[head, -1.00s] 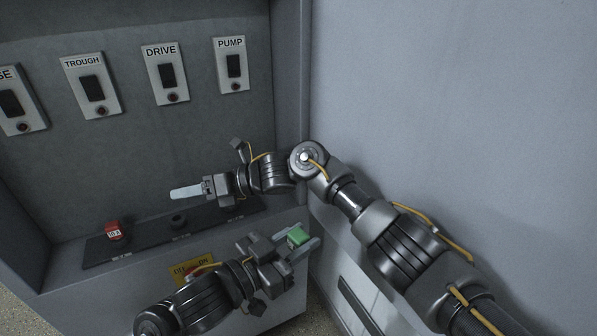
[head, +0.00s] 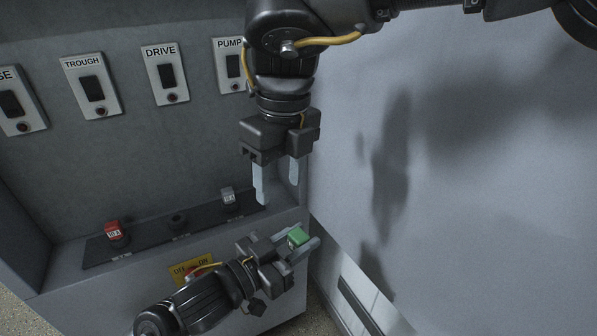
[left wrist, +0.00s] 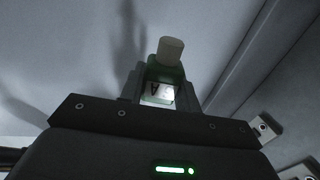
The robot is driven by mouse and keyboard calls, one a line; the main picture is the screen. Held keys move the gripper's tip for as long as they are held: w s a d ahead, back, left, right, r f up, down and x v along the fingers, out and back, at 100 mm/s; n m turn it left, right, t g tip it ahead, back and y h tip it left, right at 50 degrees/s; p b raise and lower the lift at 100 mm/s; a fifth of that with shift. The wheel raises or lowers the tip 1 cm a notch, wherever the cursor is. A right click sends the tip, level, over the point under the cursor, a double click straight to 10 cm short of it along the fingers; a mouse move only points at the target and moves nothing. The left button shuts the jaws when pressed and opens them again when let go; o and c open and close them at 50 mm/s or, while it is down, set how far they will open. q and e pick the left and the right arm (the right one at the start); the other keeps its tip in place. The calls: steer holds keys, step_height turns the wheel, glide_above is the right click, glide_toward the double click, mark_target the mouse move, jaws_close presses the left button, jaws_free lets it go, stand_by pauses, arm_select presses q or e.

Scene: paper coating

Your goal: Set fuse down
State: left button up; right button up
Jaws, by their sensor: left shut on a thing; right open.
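A green fuse (head: 297,237) is held between the fingers of my left gripper (head: 303,244), in front of the cabinet's lower right. In the left wrist view the fuse (left wrist: 162,75) shows a pale round end and a white label, partly hidden by the fingers. My right gripper (head: 276,185) is open and empty, pointing down above and a little left of the fuse, near the right end of the shelf. A red fuse (head: 116,231) and a grey fuse (head: 228,197) stand on the dark strip (head: 150,238), with a dark round socket (head: 178,220) between them.
Panel slots labelled TROUGH (head: 92,88), DRIVE (head: 166,74) and PUMP (head: 231,66) line the back wall, with another partly cut off at left. A yellow OFF/ON plate (head: 190,268) is on the front face. A plain wall (head: 480,170) stands at right.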

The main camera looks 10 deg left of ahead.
mark_target(298, 234)
steer(key=shift+m+h, duration=0.4)
steer(key=shift+m, duration=0.2)
steer(key=d+f, duration=0.1)
steer(key=f, duration=0.6)
steer(key=d+f, duration=0.1)
steer(key=f, duration=0.3)
steer(key=shift+w+d+f, duration=0.2)
steer(key=shift+w+d, duration=0.1)
steer(key=shift+d, duration=0.05)
steer(key=c, duration=1.1)
arm_select(q)
steer(key=o, duration=1.1)
steer(key=shift+c, duration=0.2)
